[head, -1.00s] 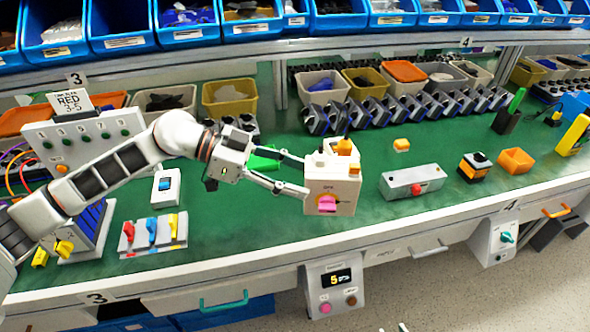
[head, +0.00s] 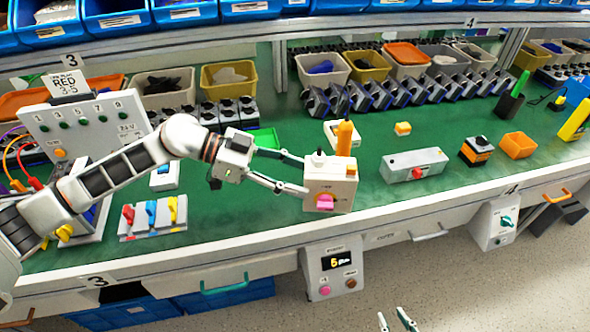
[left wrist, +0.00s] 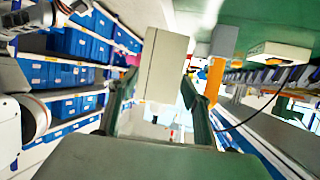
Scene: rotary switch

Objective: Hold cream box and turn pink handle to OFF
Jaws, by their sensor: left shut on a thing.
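The cream box (head: 322,185) is at the front edge of the green bench in the head view. Its pink handle (head: 325,202) sits on the front face; the markings around it are too small to read. My left gripper (head: 305,175) is shut on the box from the left. The box also shows between the two fingers of my left gripper (left wrist: 158,100) in the left wrist view, its face (left wrist: 165,62) plain. My right gripper (head: 396,320) shows only its two fingertips at the bottom edge, apart, empty and well below the box.
An orange upright thing (head: 344,137) and a white device stand just behind the box. A grey box with a red button (head: 416,173) is to its right. A switch plate (head: 153,218) lies left. A display panel (head: 334,270) hangs below the bench edge.

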